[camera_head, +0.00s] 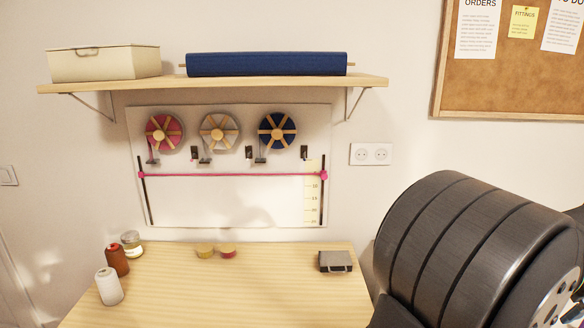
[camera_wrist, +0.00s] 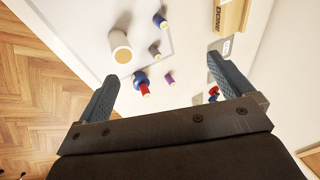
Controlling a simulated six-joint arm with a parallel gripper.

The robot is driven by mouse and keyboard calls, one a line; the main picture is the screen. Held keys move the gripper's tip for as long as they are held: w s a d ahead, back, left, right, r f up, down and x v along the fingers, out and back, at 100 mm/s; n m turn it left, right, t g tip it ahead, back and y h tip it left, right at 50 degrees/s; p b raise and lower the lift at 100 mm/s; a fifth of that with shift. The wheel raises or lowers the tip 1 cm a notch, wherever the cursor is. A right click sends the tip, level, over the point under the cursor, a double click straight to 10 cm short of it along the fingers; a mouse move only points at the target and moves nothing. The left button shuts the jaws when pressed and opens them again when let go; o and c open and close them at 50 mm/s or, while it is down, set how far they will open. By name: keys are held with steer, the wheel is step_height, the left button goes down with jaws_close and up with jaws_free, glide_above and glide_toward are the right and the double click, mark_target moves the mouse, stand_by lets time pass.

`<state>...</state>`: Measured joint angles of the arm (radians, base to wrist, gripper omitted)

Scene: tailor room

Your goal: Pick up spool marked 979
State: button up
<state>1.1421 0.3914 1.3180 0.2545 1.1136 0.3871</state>
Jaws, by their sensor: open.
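My gripper (camera_wrist: 162,68) shows in the wrist view with its two blue-grey fingers wide apart and nothing between them. Beyond the fingers, on a white surface, lie a blue spool (camera_wrist: 160,20), a small greyish spool (camera_wrist: 154,49), a blue and red item (camera_wrist: 142,83) that may be two spools, and a purple spool (camera_wrist: 169,78). Another blue and red item (camera_wrist: 213,93) is partly hidden by the right finger. No number 979 is legible on any of them. In the head view, a brown spool (camera_head: 117,262) and a white spool (camera_head: 109,288) stand at the table's left. My gripper is outside that view.
A cream cylinder (camera_wrist: 121,46) and a box marked DONE (camera_wrist: 232,15) are in the wrist view. In the head view the wooden table (camera_head: 270,295) holds a jar (camera_head: 132,243), two small round items (camera_head: 206,251) and a grey case (camera_head: 335,261). A shelf (camera_head: 215,84) hangs above.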

steer(key=c, duration=1)
steer(key=shift+o, duration=0.2)
steer(key=w+d+f+n, duration=0.1)
steer(key=w+f+n, duration=0.1)
steer(key=f, duration=0.4)
steer(key=w+d+f+n+g, duration=0.1)
steer(key=w+d+f+n, duration=0.1)
steer(key=f, duration=0.4)
steer(key=w+d+f+n, duration=0.1)
steer(key=w+f+n, duration=0.3)
steer(key=f+n, duration=0.2)
steer(key=shift+w+d, duration=0.25)
steer(key=shift+d, duration=0.1)
steer(key=shift+s+x, duration=0.15)
steer(key=shift+x, duration=1.15)
steer(key=shift+s+x, duration=0.15)
steer(key=shift+x, duration=1.15)
